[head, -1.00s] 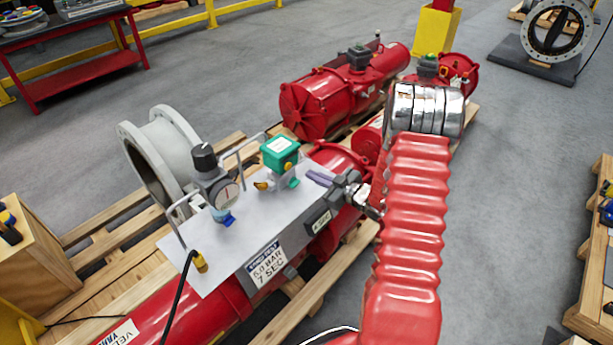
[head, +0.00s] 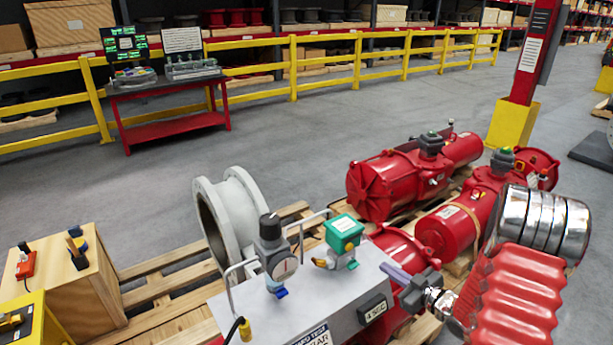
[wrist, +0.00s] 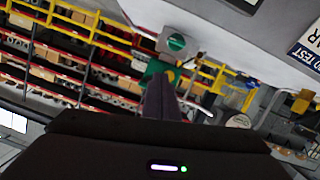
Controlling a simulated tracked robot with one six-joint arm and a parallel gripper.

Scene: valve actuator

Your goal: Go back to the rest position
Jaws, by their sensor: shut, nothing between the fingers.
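My gripper (head: 393,274) is at the right end of the grey panel (head: 345,290) in the head view, its purple fingers pointing left. The fingers (wrist: 160,98) are together and empty in the wrist view. A green-topped valve (head: 344,236) stands on the panel to the left of the fingertips; it also shows just beyond them in the wrist view (wrist: 172,45). A regulator with a round gauge (head: 275,255) stands further left on the panel. I cannot tell the exact gap between my fingers and the green-topped valve.
Red actuators (head: 400,180) lie on wooden pallets (head: 165,285) behind the panel. A grey pipe flange (head: 232,215) stands at left. A wooden crate (head: 60,280) is at the far left. A yellow-based red column (head: 512,120) stands at right. Open grey floor lies behind.

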